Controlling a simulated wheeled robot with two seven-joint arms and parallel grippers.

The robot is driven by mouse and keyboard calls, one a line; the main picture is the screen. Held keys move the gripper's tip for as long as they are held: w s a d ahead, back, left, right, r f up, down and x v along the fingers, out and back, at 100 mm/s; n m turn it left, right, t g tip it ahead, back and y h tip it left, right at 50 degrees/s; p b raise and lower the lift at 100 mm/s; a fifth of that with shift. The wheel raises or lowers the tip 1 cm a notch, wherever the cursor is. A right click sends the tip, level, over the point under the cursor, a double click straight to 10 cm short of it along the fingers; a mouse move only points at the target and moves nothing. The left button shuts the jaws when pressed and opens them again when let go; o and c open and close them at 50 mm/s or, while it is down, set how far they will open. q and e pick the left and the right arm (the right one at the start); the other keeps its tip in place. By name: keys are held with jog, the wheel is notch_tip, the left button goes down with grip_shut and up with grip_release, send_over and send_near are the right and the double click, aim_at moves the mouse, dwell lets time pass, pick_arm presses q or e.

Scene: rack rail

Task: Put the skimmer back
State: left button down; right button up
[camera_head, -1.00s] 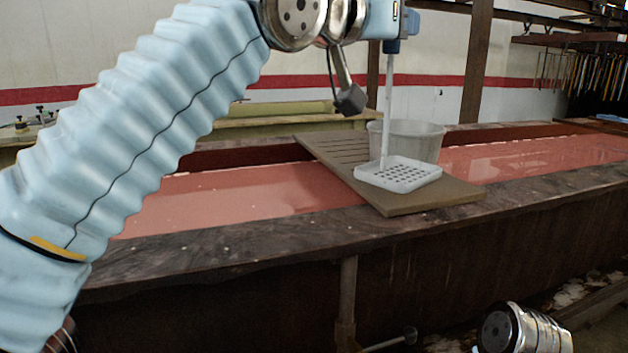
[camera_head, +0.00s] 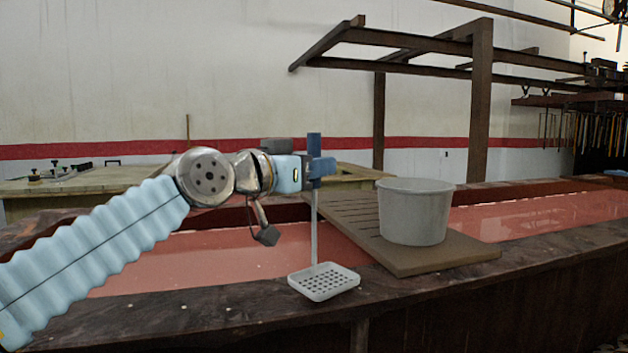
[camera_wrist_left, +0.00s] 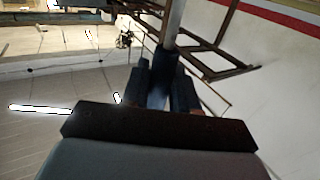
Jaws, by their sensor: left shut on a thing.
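The skimmer (camera_head: 323,283) has a white perforated square head, a thin pale upright shaft and a blue handle at the top. My left gripper (camera_head: 318,169) is shut on the blue handle. The skimmer hangs upright, its head appearing in front of the trough's near rim in the head view; I cannot tell the exact gap. In the left wrist view the gripper's dark fingers (camera_wrist_left: 158,88) close around the blue handle, and the pale shaft runs out at the top. A dark overhead rack rail (camera_head: 410,42) stands behind the trough on posts. My right gripper does not show.
A grey bucket (camera_head: 415,212) stands on a brown slatted board (camera_head: 440,262) laid across the trough of pink liquid (camera_head: 540,212). Several tools hang at the far right (camera_head: 580,128). A bench (camera_head: 95,181) stands at the back left. The space above the trough is open.

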pick_arm(q)
jog(key=shift+f, duration=0.35)
jog(key=shift+f, duration=0.15)
jog(key=c, duration=0.9)
grip_release()
jog(key=shift+o, duration=0.2)
jog(key=shift+r, duration=0.3)
jog(key=b+v, duration=0.6)
jog(key=v, duration=0.6)
